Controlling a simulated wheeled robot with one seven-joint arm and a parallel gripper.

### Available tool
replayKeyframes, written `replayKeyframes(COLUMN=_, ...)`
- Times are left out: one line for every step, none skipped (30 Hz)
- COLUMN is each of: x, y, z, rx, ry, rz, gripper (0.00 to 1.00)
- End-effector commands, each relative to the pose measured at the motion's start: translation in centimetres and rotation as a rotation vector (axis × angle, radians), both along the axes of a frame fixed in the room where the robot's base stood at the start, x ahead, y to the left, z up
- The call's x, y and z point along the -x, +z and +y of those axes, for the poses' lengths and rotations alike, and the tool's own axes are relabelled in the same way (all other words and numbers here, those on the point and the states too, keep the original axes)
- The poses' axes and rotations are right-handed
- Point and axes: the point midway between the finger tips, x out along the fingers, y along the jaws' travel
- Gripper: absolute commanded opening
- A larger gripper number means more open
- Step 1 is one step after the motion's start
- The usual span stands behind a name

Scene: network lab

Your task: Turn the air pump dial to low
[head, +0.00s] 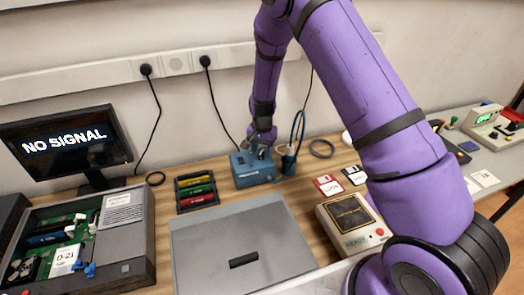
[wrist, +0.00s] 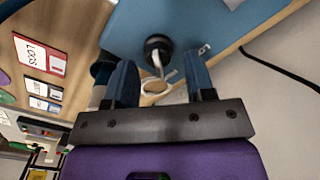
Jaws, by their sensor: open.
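The air pump is a small blue box (head: 253,171) on the wooden bench, below my gripper (head: 262,150) in the head view. In the wrist view the blue pump body (wrist: 215,22) fills the top, with a dark round dial (wrist: 157,44) carrying a pale pointer-like bar. My gripper (wrist: 160,72) is open, its two blue fingers apart, one to each side of the dial's line. Nothing is held between them. I cannot tell whether a finger touches the dial. The dial's setting marks are not readable, and my gripper partly covers the pump's top in the head view.
A blue cup-like holder with a looped tube (head: 287,158) stands close right of the pump. A rack of coloured parts (head: 196,192) is to the left, a grey closed case (head: 243,236) in front. Floppy disks (head: 328,186) and a beige device (head: 352,224) lie to the right.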

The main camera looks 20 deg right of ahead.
Motion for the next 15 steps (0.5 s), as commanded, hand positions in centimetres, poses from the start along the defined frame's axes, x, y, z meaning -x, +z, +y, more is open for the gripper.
replayKeyframes(x=0.02, y=-0.4, z=0.01, rx=-0.001, ry=0.0, rz=0.001, gripper=0.49)
replayKeyframes(x=0.01, y=-0.55, z=0.02, rx=-0.001, ry=0.0, rz=0.001, gripper=0.49)
replayKeyframes(x=0.01, y=-0.72, z=0.03, rx=-0.001, ry=0.0, rz=0.001, gripper=0.49)
replayKeyframes(x=0.02, y=-0.82, z=0.04, rx=-0.001, ry=0.0, rz=0.001, gripper=0.49)
replayKeyframes(x=0.01, y=-0.9, z=0.05, rx=-0.001, ry=0.0, rz=0.001, gripper=0.49)
replayKeyframes(x=0.01, y=-0.96, z=0.05, rx=-0.001, ry=0.0, rz=0.0, gripper=0.49)
replayKeyframes(x=0.01, y=-0.99, z=0.05, rx=-0.001, ry=0.0, rz=0.0, gripper=0.49)
replayKeyframes(x=0.0, y=-0.99, z=0.06, rx=-0.001, ry=0.001, rz=0.0, gripper=0.49)
replayKeyframes(x=0.0, y=-0.99, z=0.06, rx=-0.001, ry=0.001, rz=-0.001, gripper=0.49)
replayKeyframes(x=0.0, y=-0.98, z=0.06, rx=-0.001, ry=0.001, rz=-0.001, gripper=0.49)
replayKeyframes(x=0.0, y=-0.98, z=0.06, rx=-0.001, ry=0.001, rz=-0.001, gripper=0.49)
replayKeyframes(x=0.0, y=-0.98, z=0.05, rx=-0.001, ry=0.001, rz=-0.001, gripper=0.49)
replayKeyframes(x=0.0, y=-0.97, z=0.05, rx=-0.001, ry=0.001, rz=-0.001, gripper=0.49)
replayKeyframes(x=0.0, y=-0.97, z=0.05, rx=-0.001, ry=0.001, rz=-0.001, gripper=0.42)
replayKeyframes(x=0.0, y=-0.96, z=0.05, rx=-0.001, ry=0.001, rz=-0.001, gripper=0.33)
